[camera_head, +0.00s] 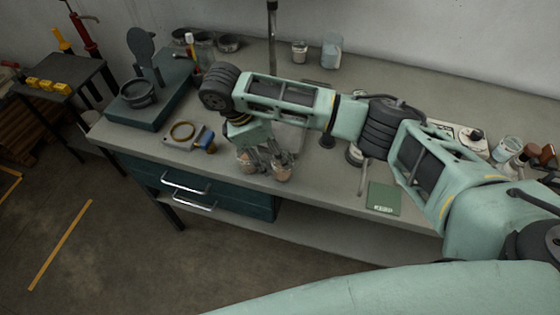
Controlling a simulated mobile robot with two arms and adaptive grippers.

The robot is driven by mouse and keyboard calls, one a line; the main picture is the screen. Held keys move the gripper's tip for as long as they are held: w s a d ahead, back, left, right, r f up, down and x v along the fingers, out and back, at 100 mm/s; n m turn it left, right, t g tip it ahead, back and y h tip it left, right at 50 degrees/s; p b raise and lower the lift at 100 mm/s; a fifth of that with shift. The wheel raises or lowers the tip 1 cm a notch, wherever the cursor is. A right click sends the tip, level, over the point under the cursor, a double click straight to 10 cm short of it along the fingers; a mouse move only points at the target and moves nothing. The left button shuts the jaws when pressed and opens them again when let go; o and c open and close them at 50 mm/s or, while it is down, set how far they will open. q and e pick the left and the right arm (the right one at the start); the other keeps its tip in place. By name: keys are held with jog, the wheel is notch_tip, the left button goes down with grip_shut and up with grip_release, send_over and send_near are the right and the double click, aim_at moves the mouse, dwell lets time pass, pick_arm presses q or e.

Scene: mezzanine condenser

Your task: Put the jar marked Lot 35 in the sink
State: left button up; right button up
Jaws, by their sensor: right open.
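My right arm reaches in from the right across the bench, with its open gripper (265,165) pointing down over the bench's front part. Two pinkish-brown shapes show at its fingertips; I cannot tell whether they are finger pads or small jars. A small jar (299,52) and a larger glass jar (331,51) stand at the back by the wall. Another jar (355,155) is partly hidden by my arm, and one (505,149) stands at the right. No lot marking is readable. A pale area that may be the sink (290,137) is mostly hidden behind my arm. My left gripper is out of view.
A green card (384,198) lies at the bench's front edge. A teal stand (160,107) with a round dish, a board with a ring (183,132) and several containers occupy the left end. A dark post (272,30) rises behind my arm. Drawer handles (186,189) project in front.

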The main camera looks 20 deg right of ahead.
jog(key=shift+s+d+f+p, duration=0.25)
jog(key=shift+d+f+p, duration=0.15)
jog(key=shift+f, duration=0.25)
jog(key=shift+s+d+f+p, duration=0.25)
jog(key=shift+d+f, duration=0.1)
jog(key=shift+f, duration=0.25)
jog(key=shift+w+x, duration=0.25)
jog(key=shift+x, duration=0.95)
jog(key=shift+f, duration=0.35)
jog(key=shift+c, duration=0.2)
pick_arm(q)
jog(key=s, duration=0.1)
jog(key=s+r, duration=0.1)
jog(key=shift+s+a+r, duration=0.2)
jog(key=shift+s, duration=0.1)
pick_arm(e)
jog(key=c, duration=1)
